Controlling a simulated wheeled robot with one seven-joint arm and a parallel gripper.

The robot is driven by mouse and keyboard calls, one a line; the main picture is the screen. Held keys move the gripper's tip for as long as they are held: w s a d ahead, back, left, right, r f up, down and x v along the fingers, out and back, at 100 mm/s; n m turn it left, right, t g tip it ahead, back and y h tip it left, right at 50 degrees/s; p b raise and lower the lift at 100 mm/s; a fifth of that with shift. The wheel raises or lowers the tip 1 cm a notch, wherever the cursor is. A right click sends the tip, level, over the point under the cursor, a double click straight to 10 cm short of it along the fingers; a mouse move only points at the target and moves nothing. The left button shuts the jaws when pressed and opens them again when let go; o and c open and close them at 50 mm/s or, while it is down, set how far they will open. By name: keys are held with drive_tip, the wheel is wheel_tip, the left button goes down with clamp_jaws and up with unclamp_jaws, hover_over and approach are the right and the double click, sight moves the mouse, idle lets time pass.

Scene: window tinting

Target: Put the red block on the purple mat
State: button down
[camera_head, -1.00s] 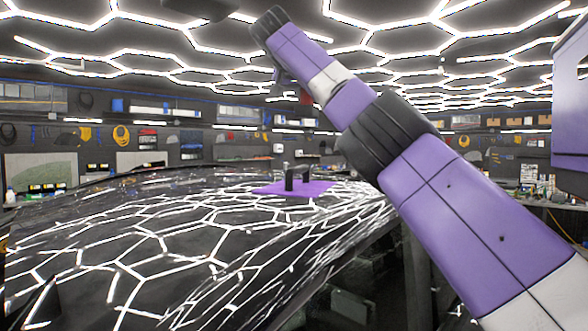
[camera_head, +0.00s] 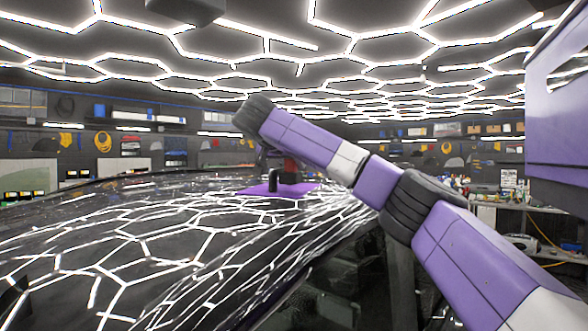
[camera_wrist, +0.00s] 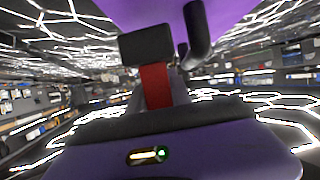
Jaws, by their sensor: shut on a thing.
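The red block (camera_head: 290,166) is in my gripper (camera_wrist: 152,66), partly hidden by the dark fingers. In the wrist view the block (camera_wrist: 155,87) shows as a red strip below a black finger pad. The purple mat (camera_head: 250,192) lies on the glossy dark car surface. It fills the top of the wrist view (camera_wrist: 145,10). In the head view the block and gripper appear over the mat's far part. I cannot tell whether the block touches the mat.
A black upright peg-like object (camera_head: 273,181) stands on the mat, close to the block in the picture. It also shows in the wrist view (camera_wrist: 197,38). The glossy car surface (camera_head: 150,235) around the mat is clear. A cluttered workbench (camera_head: 510,200) stands at the right.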

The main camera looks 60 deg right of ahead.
drive_tip(key=shift+f, duration=0.9)
drive_tip(key=shift+f+b, duration=0.3)
drive_tip(key=shift+b, duration=0.05)
drive_tip(key=shift+f, duration=0.2)
drive_tip(key=c, duration=1.2)
unclamp_jaws()
drive_tip(key=shift+r, duration=0.1)
drive_tip(key=shift+o, duration=0.2)
drive_tip(key=shift+a+r+p, duration=0.1)
drive_tip(key=shift+r+p, duration=0.4)
drive_tip(key=shift+r, duration=0.15)
drive_tip(key=b+v, duration=0.4)
drive_tip(key=v, duration=0.7)
drive_tip(key=shift+a, duration=0.35)
